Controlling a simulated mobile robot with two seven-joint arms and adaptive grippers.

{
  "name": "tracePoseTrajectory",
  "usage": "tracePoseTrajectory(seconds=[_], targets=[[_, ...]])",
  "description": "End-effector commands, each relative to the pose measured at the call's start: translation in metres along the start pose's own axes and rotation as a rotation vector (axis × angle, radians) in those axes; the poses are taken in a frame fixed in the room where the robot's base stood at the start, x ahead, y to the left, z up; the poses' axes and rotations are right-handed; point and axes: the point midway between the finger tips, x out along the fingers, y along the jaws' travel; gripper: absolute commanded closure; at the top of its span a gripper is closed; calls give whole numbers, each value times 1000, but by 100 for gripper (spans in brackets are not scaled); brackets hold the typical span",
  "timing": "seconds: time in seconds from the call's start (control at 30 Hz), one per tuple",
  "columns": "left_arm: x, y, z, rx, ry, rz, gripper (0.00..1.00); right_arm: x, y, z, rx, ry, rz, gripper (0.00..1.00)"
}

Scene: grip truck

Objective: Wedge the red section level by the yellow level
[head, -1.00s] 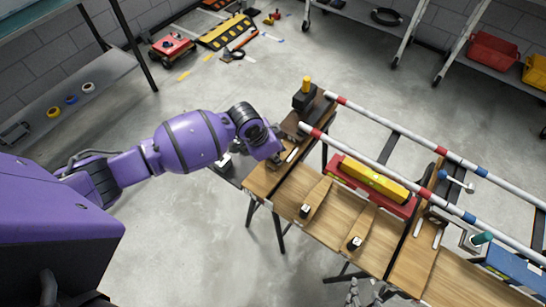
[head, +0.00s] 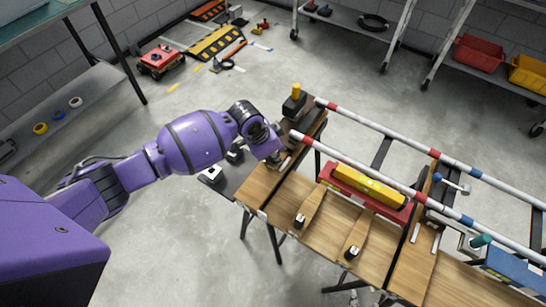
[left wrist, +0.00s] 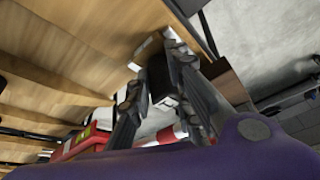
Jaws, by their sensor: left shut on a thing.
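The red section of track, two tubes banded red and white (head: 318,138), runs above wooden boards at the left end of the bench. The yellow level (head: 370,187) lies in a red holder (head: 408,215) beside the tubes; its bubble is too small to read. My left gripper (head: 280,158) is low at the bench's left end, near the tube ends. In the left wrist view its fingers (left wrist: 155,92) are shut on a dark block (left wrist: 160,82), seemingly a wedge's knob; the arm hides most of it in the head view. My right gripper is not seen.
Two wooden wedges with dark knobs, the left wedge (head: 312,207) and the right wedge (head: 358,232), lie on the bench. A black block with a yellow knob (head: 296,92) stands at the far left corner. A blue-handled clamp (head: 440,176) is at the joint on the right.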

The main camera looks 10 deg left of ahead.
Motion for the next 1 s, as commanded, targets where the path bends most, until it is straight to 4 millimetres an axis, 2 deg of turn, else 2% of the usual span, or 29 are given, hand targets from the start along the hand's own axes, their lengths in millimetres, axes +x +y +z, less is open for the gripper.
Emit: tracePoseTrajectory(seconds=[0.03, 0.5, 0.97, 1.0], targets=[[0, -3, -6, 2, 8, -3, 100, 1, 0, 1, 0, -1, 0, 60], [5, -12, -24, 3, 15, -4, 100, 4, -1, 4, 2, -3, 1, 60], [5, -13, -27, 4, 17, -5, 100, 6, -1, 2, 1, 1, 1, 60], [5, -13, -28, 3, 17, -5, 79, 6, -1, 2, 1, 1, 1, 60]])
